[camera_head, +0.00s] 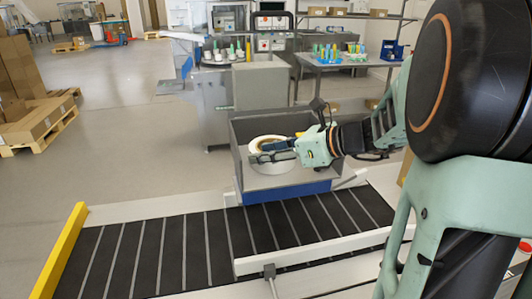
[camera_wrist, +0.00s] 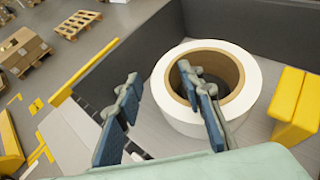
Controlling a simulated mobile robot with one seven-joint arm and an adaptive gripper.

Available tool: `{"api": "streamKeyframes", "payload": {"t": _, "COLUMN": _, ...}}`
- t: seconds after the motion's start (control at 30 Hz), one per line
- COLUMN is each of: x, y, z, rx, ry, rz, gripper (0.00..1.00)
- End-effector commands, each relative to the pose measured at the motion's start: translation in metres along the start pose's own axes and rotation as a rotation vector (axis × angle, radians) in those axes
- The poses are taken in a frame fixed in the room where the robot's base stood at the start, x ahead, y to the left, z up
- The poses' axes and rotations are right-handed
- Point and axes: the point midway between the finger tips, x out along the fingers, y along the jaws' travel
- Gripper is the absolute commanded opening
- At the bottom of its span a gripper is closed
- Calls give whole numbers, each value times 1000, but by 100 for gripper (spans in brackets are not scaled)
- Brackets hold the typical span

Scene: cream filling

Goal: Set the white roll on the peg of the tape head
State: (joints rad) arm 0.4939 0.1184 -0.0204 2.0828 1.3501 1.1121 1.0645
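The white roll (camera_wrist: 247,68) has a brown core and lies in a grey bin (camera_wrist: 210,20). In the head view the roll (camera_head: 258,163) shows partly behind my gripper (camera_head: 278,151). In the wrist view my gripper (camera_wrist: 157,74) is open. One finger appears over or in the roll's core hole, and the other is outside the roll on the left. I cannot tell whether either finger touches the roll. I cannot pick out the tape head or its peg in either view.
A yellow block (camera_wrist: 295,105) is beside the roll on the right. The bin stands at a black conveyor (camera_head: 150,250) with a yellow end bar (camera_head: 62,255). A grey machine (camera_head: 262,85) stands behind the bin. Boxes on a pallet (camera_head: 38,125) are at left.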

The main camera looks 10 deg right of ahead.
Motion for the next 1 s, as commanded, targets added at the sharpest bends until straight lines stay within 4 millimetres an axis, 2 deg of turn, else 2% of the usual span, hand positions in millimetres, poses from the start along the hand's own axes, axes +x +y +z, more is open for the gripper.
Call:
{"api": "streamKeyframes", "payload": {"t": 0.17, "x": -28, "y": -2, "z": 2, "rx": -1, "ry": 0, "rz": -6, "gripper": 35}}
{"api": "streamKeyframes", "payload": {"t": 0.4, "x": -81, "y": -2, "z": 2, "rx": -2, "ry": -1, "rz": -6, "gripper": 35}}
{"api": "streamKeyframes", "payload": {"t": 0.6, "x": -111, "y": -1, "z": 1, "rx": 0, "ry": 0, "rz": -2, "gripper": 35}}
{"api": "streamKeyframes", "payload": {"t": 0.73, "x": -119, "y": 0, "z": 1, "rx": 0, "ry": 0, "rz": -1, "gripper": 35}}
{"api": "streamKeyframes", "payload": {"t": 1.0, "x": -121, "y": 0, "z": 1, "rx": -1, "ry": -1, "rz": 0, "gripper": 35}}
